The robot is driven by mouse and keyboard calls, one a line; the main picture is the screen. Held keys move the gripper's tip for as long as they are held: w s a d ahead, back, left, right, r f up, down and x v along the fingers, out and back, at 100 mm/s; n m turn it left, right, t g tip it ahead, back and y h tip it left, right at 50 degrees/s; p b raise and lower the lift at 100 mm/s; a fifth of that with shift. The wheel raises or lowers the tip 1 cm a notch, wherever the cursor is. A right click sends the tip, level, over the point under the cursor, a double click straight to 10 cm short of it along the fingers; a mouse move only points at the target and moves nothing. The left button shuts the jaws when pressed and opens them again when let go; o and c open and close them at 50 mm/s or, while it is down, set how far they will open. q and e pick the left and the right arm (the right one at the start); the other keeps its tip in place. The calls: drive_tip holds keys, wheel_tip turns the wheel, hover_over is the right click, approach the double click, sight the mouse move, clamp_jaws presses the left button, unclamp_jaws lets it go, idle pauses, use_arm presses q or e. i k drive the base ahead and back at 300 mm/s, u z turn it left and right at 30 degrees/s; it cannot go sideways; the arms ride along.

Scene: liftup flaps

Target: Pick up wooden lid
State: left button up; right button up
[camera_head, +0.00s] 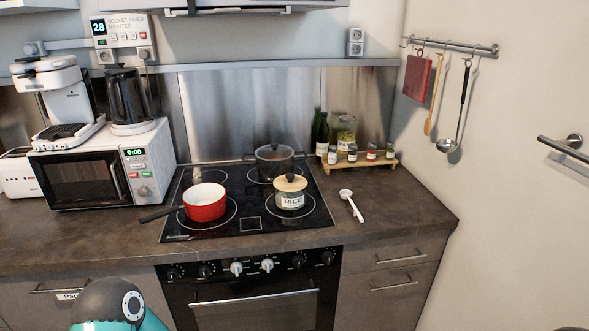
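The round wooden lid (291,183) has a dark knob on top. It sits on a jar labelled RICE (290,199), which stands on the front right part of the black cooktop (247,226). The lid looks level and is in plain view. Part of my own teal and dark grey arm shows at the bottom left, well below the cooktop and apart from the lid. Neither of my grippers shows in this view.
A red saucepan (205,204) stands left of the jar, its dark handle pointing left. A dark pot (274,162) stands close behind the jar. A white spoon (351,205) lies to the right. Spice jars on a wooden rack (386,163) stand behind. The right counter front is clear.

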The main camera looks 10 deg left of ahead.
sight(289, 182)
drive_tip(key=z, duration=0.2)
drive_tip(key=i, duration=0.6)
drive_tip(key=u, duration=1.35)
drive_tip(key=i, duration=0.5)
drive_tip(key=z, duration=0.2)
drive_tip(key=k, duration=0.5)
